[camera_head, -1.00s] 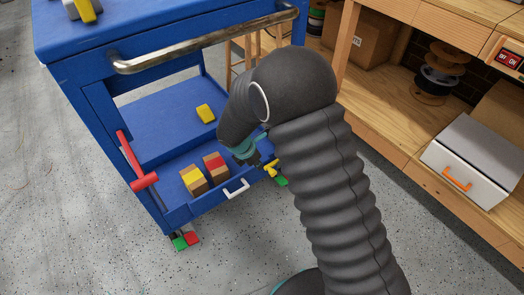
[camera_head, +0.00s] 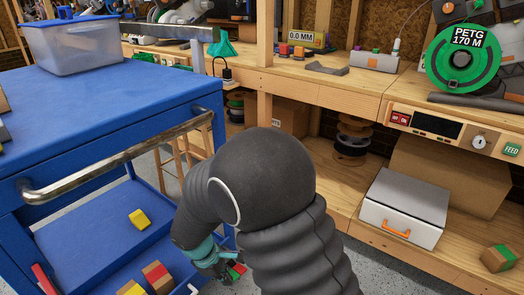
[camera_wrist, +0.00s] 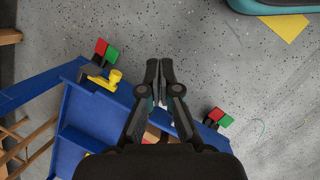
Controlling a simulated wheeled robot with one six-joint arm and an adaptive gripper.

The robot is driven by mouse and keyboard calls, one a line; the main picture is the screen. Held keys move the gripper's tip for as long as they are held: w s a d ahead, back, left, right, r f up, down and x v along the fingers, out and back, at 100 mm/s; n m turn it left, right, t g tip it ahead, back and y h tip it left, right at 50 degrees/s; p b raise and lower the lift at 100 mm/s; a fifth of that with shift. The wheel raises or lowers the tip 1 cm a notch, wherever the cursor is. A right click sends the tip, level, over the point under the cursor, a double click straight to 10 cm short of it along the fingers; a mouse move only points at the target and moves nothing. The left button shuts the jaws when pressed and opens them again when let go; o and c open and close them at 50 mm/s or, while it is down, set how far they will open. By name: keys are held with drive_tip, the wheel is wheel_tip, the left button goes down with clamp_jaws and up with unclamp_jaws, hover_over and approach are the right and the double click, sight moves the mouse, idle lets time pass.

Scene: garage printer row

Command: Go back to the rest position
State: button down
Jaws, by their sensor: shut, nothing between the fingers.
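My gripper (camera_wrist: 159,70) is shut and empty in the wrist view, its two fingers together and pointing over the speckled floor just beyond the edge of the blue cart (camera_wrist: 100,115). In the head view my gripper (camera_head: 222,270) is small and partly hidden at the end of my dark, ribbed arm, beside the right side of the blue cart (camera_head: 75,100).
A yellow block (camera_head: 139,219) and wooden blocks with coloured tops (camera_head: 158,277) lie on the cart's lower levels. A clear bin (camera_head: 75,45) stands on its top. A wooden workbench (camera_head: 310,90) runs behind, with a white box (camera_head: 403,208) on its shelf.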

drive_tip(key=s+d+r+m+t+y, duration=0.1)
drive_tip(key=s+d+r+m, duration=0.3)
drive_tip(key=d+r, duration=0.4)
drive_tip(key=s+d+r+m+t+y, duration=0.1)
drive_tip(key=s+d+r+m+t, duration=0.1)
drive_tip(key=s+d+r+m, duration=0.3)
drive_tip(key=s+d+r+m+t+y, duration=0.1)
drive_tip(key=s+d+r+m, duration=0.3)
drive_tip(key=d+r+m, duration=0.4)
drive_tip(key=d+r, duration=0.5)
drive_tip(key=r, duration=0.1)
drive_tip(key=shift+s+t, duration=0.3)
drive_tip(key=shift+t, duration=0.1)
